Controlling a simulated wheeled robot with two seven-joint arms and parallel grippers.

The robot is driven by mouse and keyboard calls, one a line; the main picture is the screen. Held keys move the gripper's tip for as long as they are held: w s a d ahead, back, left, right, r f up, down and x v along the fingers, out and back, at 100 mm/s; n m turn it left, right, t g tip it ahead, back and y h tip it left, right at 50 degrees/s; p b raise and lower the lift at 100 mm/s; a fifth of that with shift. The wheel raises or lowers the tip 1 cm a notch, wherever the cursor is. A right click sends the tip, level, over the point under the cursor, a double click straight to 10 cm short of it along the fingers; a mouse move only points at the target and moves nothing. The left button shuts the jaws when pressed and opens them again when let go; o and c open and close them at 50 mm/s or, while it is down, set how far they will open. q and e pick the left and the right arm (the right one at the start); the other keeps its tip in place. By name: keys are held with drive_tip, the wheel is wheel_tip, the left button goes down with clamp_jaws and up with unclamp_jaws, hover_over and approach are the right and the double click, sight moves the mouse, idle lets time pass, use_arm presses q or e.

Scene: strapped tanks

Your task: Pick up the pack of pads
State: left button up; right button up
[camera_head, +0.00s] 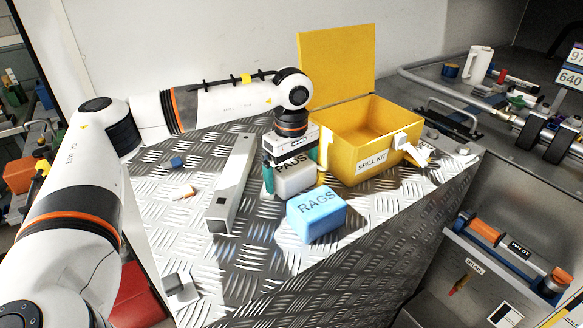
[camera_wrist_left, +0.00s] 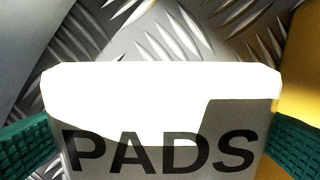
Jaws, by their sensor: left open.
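The pack of pads (camera_head: 296,180) is a white block with dark lettering. It stands on the metal tread-plate top, left of the yellow spill kit box. In the left wrist view the pack (camera_wrist_left: 160,105) fills the middle, its PADS label at the bottom. My left gripper (camera_head: 291,174) is over the pack, pointing down, with its jaws open. Its green finger pads show on either side of the pack in the left wrist view (camera_wrist_left: 160,145). I cannot tell whether they touch it. My right gripper is not in view.
The open yellow spill kit box (camera_head: 343,155) stands close right of the pack. A blue RAGS pack (camera_head: 316,214) is just in front. A long grey metal bar (camera_head: 231,185) lies to the left. Small items (camera_head: 177,162) lie farther left.

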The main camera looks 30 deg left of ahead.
use_arm(q)
drive_tip(key=shift+a+f, duration=0.1)
drive_tip(key=shift+f, duration=0.25)
drive_tip(key=shift+r, duration=0.1)
drive_tip(key=c, duration=0.9)
